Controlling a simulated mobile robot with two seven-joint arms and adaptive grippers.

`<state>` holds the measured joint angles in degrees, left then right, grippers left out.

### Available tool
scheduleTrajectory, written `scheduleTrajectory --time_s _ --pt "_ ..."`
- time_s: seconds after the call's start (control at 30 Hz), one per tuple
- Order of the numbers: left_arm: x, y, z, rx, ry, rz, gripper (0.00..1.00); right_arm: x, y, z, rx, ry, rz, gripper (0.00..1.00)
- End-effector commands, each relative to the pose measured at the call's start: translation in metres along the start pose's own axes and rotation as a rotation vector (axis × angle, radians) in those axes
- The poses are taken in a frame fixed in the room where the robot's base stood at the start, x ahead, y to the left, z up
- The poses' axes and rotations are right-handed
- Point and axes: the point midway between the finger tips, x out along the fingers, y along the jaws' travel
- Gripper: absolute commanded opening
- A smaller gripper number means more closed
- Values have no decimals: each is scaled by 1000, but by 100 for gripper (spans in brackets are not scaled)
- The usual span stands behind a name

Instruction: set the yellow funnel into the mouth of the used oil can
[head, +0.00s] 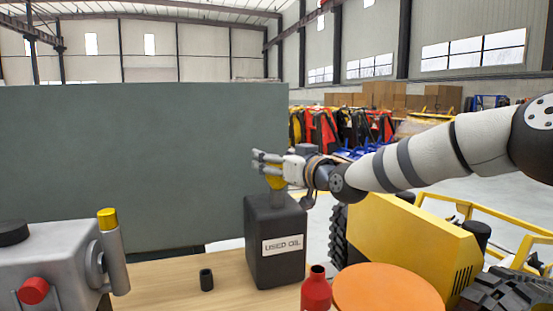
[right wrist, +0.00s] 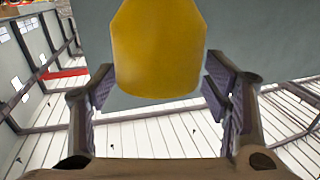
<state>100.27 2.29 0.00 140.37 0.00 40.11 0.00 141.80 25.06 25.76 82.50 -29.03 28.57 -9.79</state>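The used oil can (head: 262,268) is a dark, square-sided can with a white "USED OIL" label, standing upright on the wooden table. A grey neck rises from its top. The yellow funnel (head: 276,183) is upright directly above this neck; whether its spout is inside the mouth cannot be seen. My right gripper (head: 262,162) reaches in from the right, at the funnel's upper part. My left gripper is not in view.
The table (head: 165,275) also holds a small black cup (head: 206,280) and a grey machine (head: 45,260) with a red knob. A red bottle (head: 316,291) and an orange disc (head: 388,290) are in front. A grey-green panel (head: 130,160) stands behind; a yellow vehicle (head: 410,240) is at right.

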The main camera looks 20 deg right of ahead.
Motion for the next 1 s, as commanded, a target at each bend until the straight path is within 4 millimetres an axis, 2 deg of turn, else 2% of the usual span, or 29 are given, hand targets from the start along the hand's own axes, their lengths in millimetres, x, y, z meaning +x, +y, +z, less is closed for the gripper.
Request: scheduleTrajectory --time_s 0.17,0.27,0.37,0.6,0.7,0.83,1.0 --pt "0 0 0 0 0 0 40 0 0 0 0 0 0 70" --pt "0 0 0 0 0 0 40 -7 0 -1 0 1 -1 70" --pt "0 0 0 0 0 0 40 -27 0 -1 3 1 0 70" --pt "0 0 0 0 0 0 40 -92 0 -1 1 1 0 70" --pt "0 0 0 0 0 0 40 -109 0 -1 1 2 0 70" --pt "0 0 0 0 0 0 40 -119 0 0 1 0 0 70" --pt "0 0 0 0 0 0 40 -120 0 0 0 0 0 70"
